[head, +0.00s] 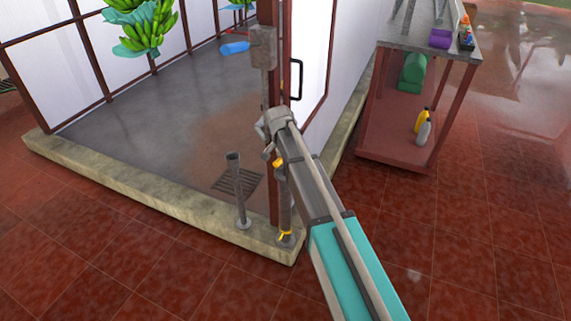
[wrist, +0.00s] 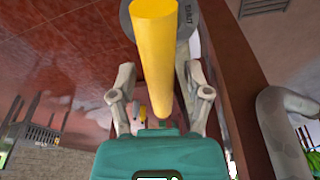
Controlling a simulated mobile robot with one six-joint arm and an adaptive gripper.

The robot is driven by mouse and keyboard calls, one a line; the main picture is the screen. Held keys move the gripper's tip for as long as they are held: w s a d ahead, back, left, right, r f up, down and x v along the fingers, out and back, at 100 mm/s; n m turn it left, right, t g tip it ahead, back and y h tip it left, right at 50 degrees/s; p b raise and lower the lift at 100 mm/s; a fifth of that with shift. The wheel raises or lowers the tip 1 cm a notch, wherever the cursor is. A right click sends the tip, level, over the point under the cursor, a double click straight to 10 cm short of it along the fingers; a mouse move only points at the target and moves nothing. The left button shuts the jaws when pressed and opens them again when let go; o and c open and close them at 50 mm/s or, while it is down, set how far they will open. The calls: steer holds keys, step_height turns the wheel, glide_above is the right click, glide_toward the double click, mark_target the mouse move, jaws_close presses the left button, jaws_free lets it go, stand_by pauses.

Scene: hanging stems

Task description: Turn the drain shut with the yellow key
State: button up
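The yellow key shows in the wrist view as a thick yellow bar (wrist: 157,55) running down between my two fingers. In the head view only small yellow parts show, one (head: 278,163) just below my gripper and one (head: 285,236) low at the curb corner. My gripper (head: 268,130) is beside the dark red post. In the wrist view its fingers (wrist: 160,90) stand apart, with a visible gap on each side of the bar. A grey disc (wrist: 186,20) with small lettering, hard to read, lies behind the bar. The drain grate (head: 237,183) is set in the grey floor.
A grey pipe (head: 237,190) stands upright on the curb (head: 150,196), left of the key. The dark red post (head: 272,60) and a door handle (head: 296,80) are close to my gripper. A bench (head: 365,120) stands at right. Red tiles in front are clear.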

jaws_close()
steer(key=shift+n+y, duration=0.4)
steer(key=shift+n, duration=2)
